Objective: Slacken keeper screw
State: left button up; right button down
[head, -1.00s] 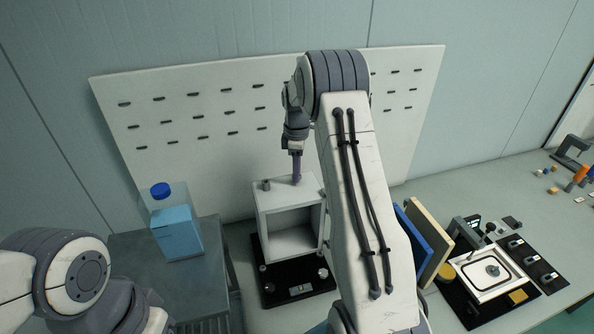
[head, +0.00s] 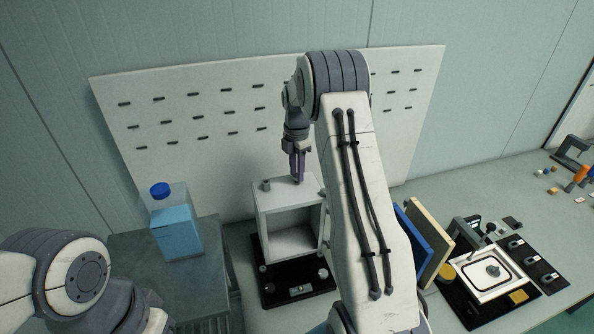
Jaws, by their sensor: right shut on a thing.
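A white open-fronted box (head: 290,220) stands on a black base plate on the bench. My right gripper (head: 298,178) points straight down at the box's top face, near the back middle. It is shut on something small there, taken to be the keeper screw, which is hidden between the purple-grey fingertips. A short grey post (head: 266,185) stands on the top face, left of the fingers. My left arm shows at the lower left, but its gripper is out of view.
A blue-capped jug (head: 176,225) stands on a grey side table at left. A pegboard (head: 200,110) is behind the box. Blue and cream panels (head: 432,240) stand right of my right arm, then a tray fixture (head: 492,272). My right arm hides the bench beside the box.

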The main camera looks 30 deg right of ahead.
jog(key=shift+r, duration=0.1)
dwell(0.4)
jog(key=c, duration=0.6)
grip_release()
jog(key=shift+r+b, duration=0.3)
jog(key=shift+r, duration=0.05)
notch_tip(320, 180, up, 10)
jog(key=b, duration=0.2)
jog(key=shift+f, duration=0.15)
